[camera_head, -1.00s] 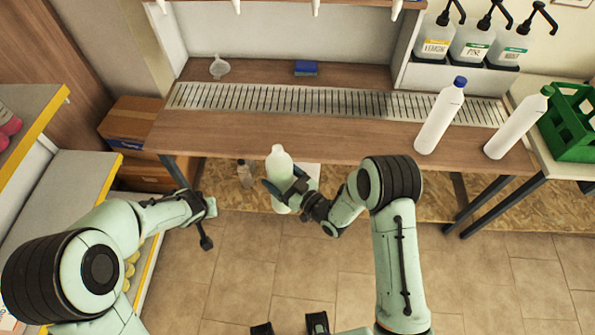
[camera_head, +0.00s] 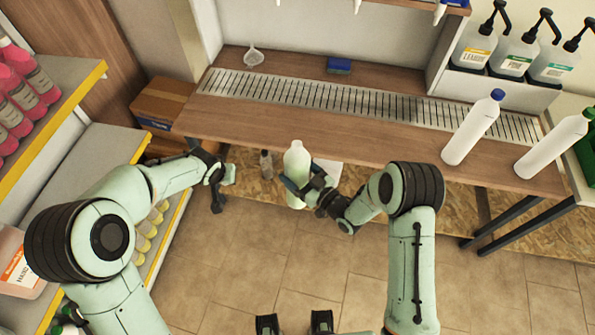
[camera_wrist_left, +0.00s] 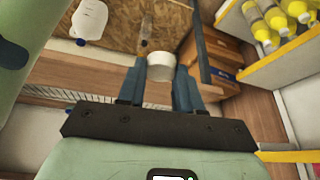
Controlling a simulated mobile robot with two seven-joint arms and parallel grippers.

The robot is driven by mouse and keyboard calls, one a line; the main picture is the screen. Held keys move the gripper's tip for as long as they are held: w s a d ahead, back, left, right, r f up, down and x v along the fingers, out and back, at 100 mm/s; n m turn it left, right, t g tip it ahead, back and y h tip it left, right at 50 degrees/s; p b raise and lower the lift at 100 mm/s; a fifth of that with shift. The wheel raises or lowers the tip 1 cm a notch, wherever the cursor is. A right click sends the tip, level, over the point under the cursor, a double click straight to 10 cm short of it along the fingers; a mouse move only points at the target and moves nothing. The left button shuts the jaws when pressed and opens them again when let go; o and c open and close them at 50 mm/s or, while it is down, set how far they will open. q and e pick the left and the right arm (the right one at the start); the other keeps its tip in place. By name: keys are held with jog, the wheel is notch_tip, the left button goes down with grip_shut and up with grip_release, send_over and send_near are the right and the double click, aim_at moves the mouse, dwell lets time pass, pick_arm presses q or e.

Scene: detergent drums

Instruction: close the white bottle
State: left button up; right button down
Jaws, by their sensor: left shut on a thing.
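A white bottle (camera_head: 297,157) stands roughly upright in my right gripper (camera_head: 303,188), in front of the table edge. The gripper's dark fingers are around its body. No coloured cap shows on its neck, but the opening is too small to make out. My left gripper (camera_head: 224,174) is to the left of the bottle, apart from it. In the left wrist view its fingers (camera_wrist_left: 160,82) are shut on a small white round cap (camera_wrist_left: 159,67).
A wooden table (camera_head: 370,140) with a slotted grate spans the back. A blue-capped bottle (camera_head: 473,128) and another white bottle (camera_head: 550,146) stand at right. A small clear bottle (camera_head: 266,164) is below the table edge. A shelf (camera_head: 85,150) borders the left; the floor in front is clear.

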pick_arm(q)
jog(key=w+d+r+m+h, duration=0.2)
jog(key=w+d+r+m, duration=0.1)
jog(key=w+d+r, duration=0.15)
notch_tip(320, 180, up, 16)
jog(key=m+g+h, duration=0.2)
jog(key=m+g, duration=0.3)
jog(key=m, duration=1)
send_over(301, 148)
jog(key=w+a, duration=0.1)
jog(key=a, duration=0.1)
jog(key=shift+d, duration=0.25)
jog(key=shift+f, duration=2)
jog(key=shift+a+h, duration=0.1)
jog(key=shift+h, duration=0.2)
jog(key=shift+f, duration=0.85)
jog(key=shift+f, duration=0.55)
